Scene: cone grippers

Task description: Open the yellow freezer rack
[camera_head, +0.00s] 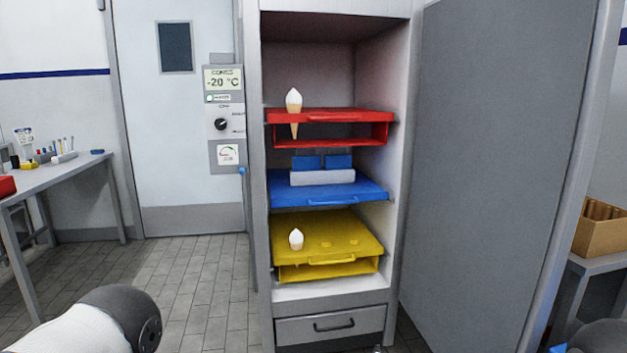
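The yellow freezer rack (347,229) is the lowest of three coloured racks in the open freezer cabinet (404,130). It has a flat top with holes, and a handle (332,261) on its front edge. One cone with a white top (296,239) stands in the left of this rack. I cannot tell whether the rack is pulled out at all. Part of my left arm (122,312) shows at the bottom left, well apart from the rack. A dark part shows at the bottom right edge. Neither gripper is in view.
Above are a blue rack (354,191) with a white holder and blue blocks, and a red rack (351,116) with a cone. The grey freezer door (490,150) stands open at right. A closed drawer (350,322) lies below. Tables stand at both sides.

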